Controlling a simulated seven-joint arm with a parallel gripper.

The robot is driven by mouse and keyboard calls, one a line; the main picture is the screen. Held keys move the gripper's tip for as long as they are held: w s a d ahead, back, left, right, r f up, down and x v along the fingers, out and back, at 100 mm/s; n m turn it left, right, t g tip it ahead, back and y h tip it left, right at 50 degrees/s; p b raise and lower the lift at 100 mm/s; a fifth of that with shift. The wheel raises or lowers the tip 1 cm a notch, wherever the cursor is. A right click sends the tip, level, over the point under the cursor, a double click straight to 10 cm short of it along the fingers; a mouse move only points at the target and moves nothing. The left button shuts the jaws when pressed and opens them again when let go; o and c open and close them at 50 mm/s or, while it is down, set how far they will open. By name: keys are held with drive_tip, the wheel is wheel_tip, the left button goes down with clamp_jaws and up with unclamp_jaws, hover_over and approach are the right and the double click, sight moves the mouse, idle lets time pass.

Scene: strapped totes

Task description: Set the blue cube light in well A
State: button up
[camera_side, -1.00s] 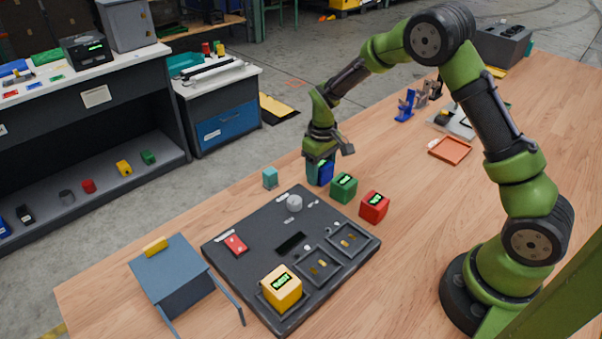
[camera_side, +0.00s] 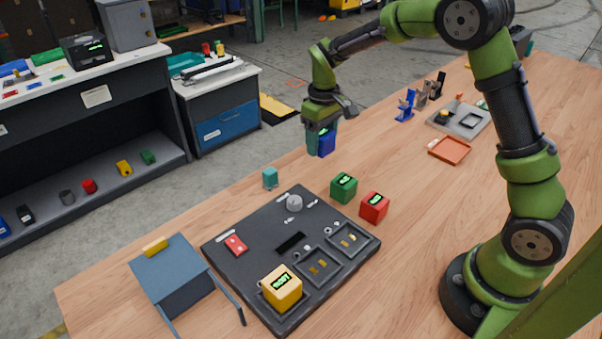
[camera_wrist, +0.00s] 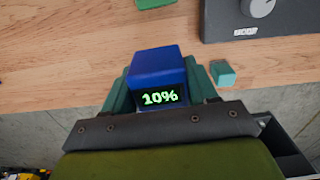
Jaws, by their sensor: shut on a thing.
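My gripper (camera_side: 321,138) is shut on the blue cube light (camera_side: 326,143) and holds it in the air above the table's far edge. In the wrist view the blue cube (camera_wrist: 158,66) sits between the teal fingers, its display reading "10%". The dark board (camera_side: 262,227) has three square wells in a row along its near side. The yellow cube light (camera_side: 282,288) sits in the nearest-left well. The middle well (camera_side: 318,266) and the right well (camera_side: 347,238) are empty. I cannot read which well is marked A.
A green cube (camera_side: 343,187) and a red cube (camera_side: 374,207) stand on the table by the board's right edge. A small teal block (camera_side: 270,178) stands behind the board. A blue-grey box (camera_side: 172,276) is at left; an orange tray (camera_side: 449,150) is at right.

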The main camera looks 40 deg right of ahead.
drive_tip(key=s+a+r+n, duration=0.1)
drive_tip(key=s+a+r, duration=0.25)
drive_tip(key=a, duration=0.25)
drive_tip(key=m, duration=0.1)
hover_over(349, 240)
wheel_tip(349, 240, down, 3)
drive_tip(key=shift+f, duration=1.65)
drive_tip(key=shift+f, duration=0.85)
drive_tip(key=shift+f, duration=0.65)
